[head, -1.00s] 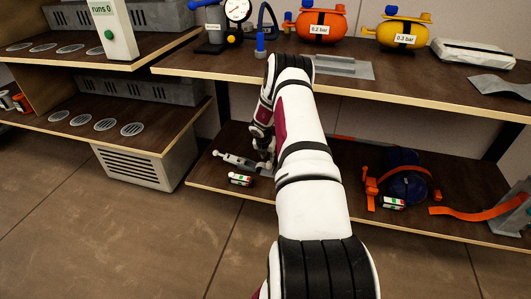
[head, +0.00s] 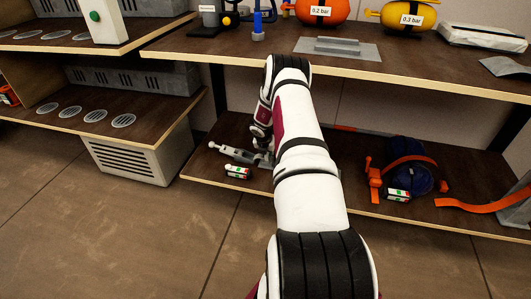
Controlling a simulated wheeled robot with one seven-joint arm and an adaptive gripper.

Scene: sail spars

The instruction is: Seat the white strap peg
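My gripper (head: 266,158) is low over the left part of the lower shelf, mostly hidden behind my own arm; its fingers do not show clearly. Beside it, to the left, lies a grey bar-like fitting (head: 238,154) with a pale round knob (head: 213,146) at its left end. Just in front lies a pair of small white pieces with red and green marks (head: 238,172). A similar marked white pair (head: 398,194) lies at the right, by a dark blue roll (head: 412,181) with an orange strap (head: 408,160) over it. I cannot tell which white piece is the strap peg.
An orange upright piece (head: 374,182) stands left of the roll, and a loose orange strap (head: 475,204) lies to its right. The upper shelf (head: 395,68) overhangs the lower shelf (head: 325,206). Left is a shelf unit (head: 150,112). The floor in front is clear.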

